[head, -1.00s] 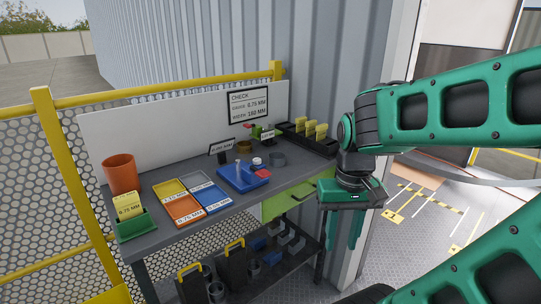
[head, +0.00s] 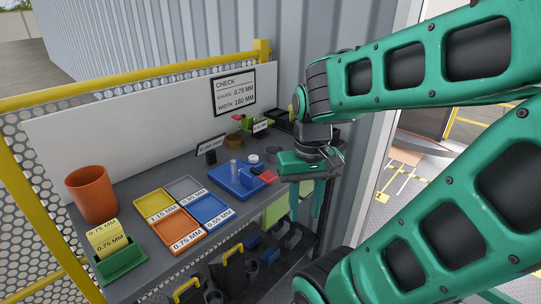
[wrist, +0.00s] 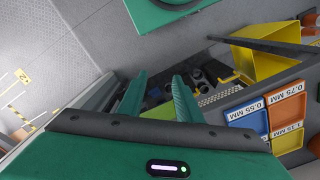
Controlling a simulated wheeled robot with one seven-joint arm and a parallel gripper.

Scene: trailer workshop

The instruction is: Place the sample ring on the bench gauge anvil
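A blue device (head: 225,181) with a pale upright post (head: 233,168) and a red part (head: 267,177) sits on the bench; it looks like the bench gauge, but its anvil is too small to make out. A white round piece (head: 254,158) is at its back. A dark grey ring (head: 271,151) is behind my gripper and partly hidden; I cannot tell if it is the sample ring. My gripper (head: 306,203) points down at the bench's right front edge, right of the blue device. In the wrist view its fingers (wrist: 157,88) are apart with nothing between them.
Yellow, grey, orange (head: 183,231) and blue trays lie left of the blue device. An orange cup (head: 91,193) and a green card holder (head: 121,263) stand at the left end. A brown ring (head: 234,140) is at the back. A lower shelf holds bins.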

